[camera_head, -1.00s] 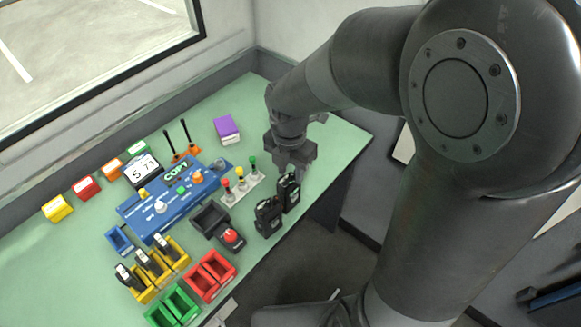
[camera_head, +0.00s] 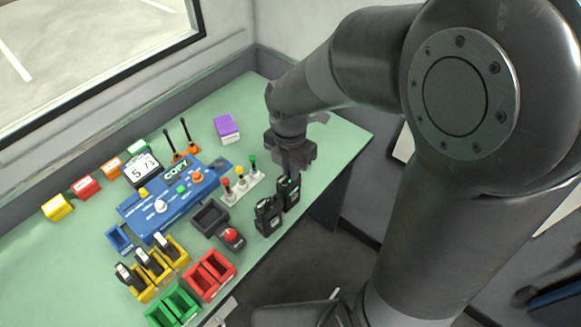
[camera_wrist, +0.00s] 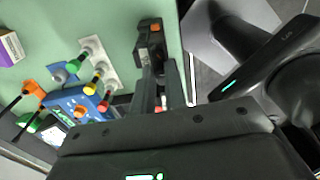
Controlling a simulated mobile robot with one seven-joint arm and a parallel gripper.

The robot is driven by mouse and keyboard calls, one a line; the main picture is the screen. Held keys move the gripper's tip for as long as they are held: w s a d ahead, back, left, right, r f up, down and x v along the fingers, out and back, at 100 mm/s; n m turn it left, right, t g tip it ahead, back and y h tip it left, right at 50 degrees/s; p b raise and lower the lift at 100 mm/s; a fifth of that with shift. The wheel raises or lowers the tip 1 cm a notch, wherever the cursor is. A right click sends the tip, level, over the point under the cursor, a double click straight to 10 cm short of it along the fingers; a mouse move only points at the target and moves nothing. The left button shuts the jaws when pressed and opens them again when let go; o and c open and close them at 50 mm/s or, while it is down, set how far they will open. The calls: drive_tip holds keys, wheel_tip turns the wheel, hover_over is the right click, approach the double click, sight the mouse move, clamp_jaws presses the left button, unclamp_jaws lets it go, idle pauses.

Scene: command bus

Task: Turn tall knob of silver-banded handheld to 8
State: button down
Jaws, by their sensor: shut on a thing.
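Two black handhelds stand on the green table near its front edge in the head view. The right one (camera_head: 290,195) is directly under my gripper (camera_head: 290,174); the left one (camera_head: 266,217) stands close beside it. In the wrist view a dark handheld with orange marks (camera_wrist: 150,42) reaches up to my two fingers (camera_wrist: 162,72). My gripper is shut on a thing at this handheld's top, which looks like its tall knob. The fingers hide the knob and its pointer, so I cannot read its setting. The silver band is too small to make out.
The table edge drops off to the right.

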drive_tip(key=m, duration=0.4)
idle(0.3)
drive_tip(key=c, duration=1.5)
unclamp_jaws()
drive_tip(key=shift+o, duration=0.2)
drive_tip(key=shift+r, duration=0.1)
wheel_tip(320, 180, up, 11)
drive_tip(key=shift+f, duration=0.2)
drive_tip(key=shift+w, duration=0.1)
